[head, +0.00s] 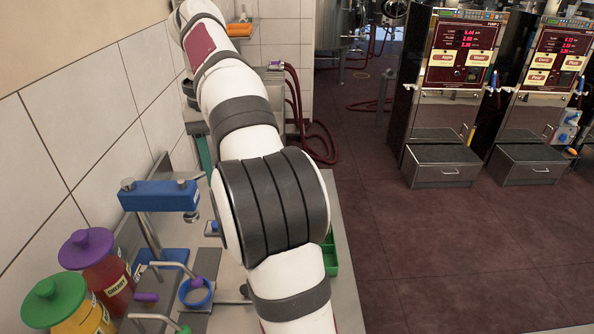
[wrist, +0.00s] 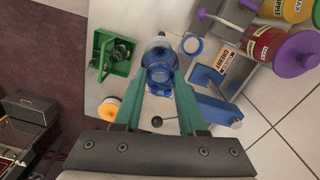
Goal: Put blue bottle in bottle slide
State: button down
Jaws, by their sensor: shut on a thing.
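My gripper (wrist: 158,84) shows in the wrist view with its two green fingers on either side of the blue bottle (wrist: 159,56). It is shut on the bottle, which is translucent blue and seen nearly end-on over the light worktop. The gripper and bottle are hidden in the head view, where my arm fills the middle. I cannot tell for sure which part is the bottle slide. A green open box (wrist: 112,72) with dark round things inside lies left of the bottle in the wrist view; its edge also shows in the head view (head: 331,258).
A blue press-like fixture (head: 158,195) stands left of my arm. A blue-rimmed round holder (head: 195,292) is in front of it. A red jar (head: 107,278) with purple lid and a yellow jar (head: 75,315) with green lid stand by the tiled wall. An orange-topped round thing (wrist: 109,108) sits near the worktop edge.

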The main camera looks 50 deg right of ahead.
jog(key=w+a+f+n, duration=0.2)
jog(key=w+a, duration=0.2)
jog(key=a, duration=0.4)
jog(key=w+f, duration=0.2)
jog(key=f, duration=0.7)
jog(key=w+f+m, duration=0.1)
jog(key=w+f, duration=0.2)
jog(key=f, duration=0.7)
jog(key=shift+a+m, duration=0.3)
jog(key=shift+a, duration=0.15)
jog(key=shift+f, duration=0.8)
